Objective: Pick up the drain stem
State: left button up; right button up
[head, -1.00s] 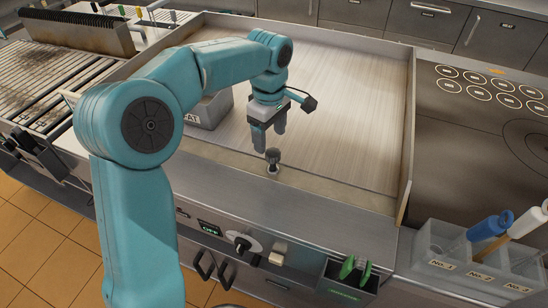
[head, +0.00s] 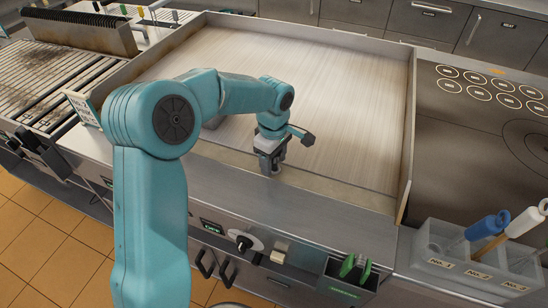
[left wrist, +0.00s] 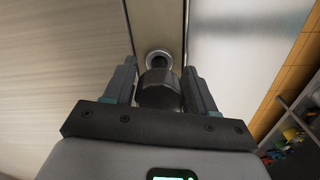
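The drain stem (left wrist: 159,90) shows in the left wrist view as a dark, faceted knob above a round metal drain ring (left wrist: 159,58). My left gripper (head: 270,168) is lowered over it at the front trough of the griddle. In the left wrist view its fingers (left wrist: 159,75) stand open, one on each side of the knob, with narrow gaps that are hard to judge. In the head view the gripper hides nearly all of the stem. My right gripper is not in view.
The griddle plate (head: 330,100) is wide and clear, with raised walls at its sides and back. A grey box behind my arm is mostly hidden. A slatted grill (head: 40,80) lies left. A holder (head: 470,262) with blue- and white-handled tools stands front right.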

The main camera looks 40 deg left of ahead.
pick_arm(q)
jog(key=shift+w+d, duration=0.1)
jog(key=c, duration=0.7)
jog(key=shift+c, duration=0.2)
notch_tip(320, 180, up, 20)
jog(key=shift+p, duration=0.45)
notch_tip(320, 180, up, 5)
jog(key=p, duration=0.5)
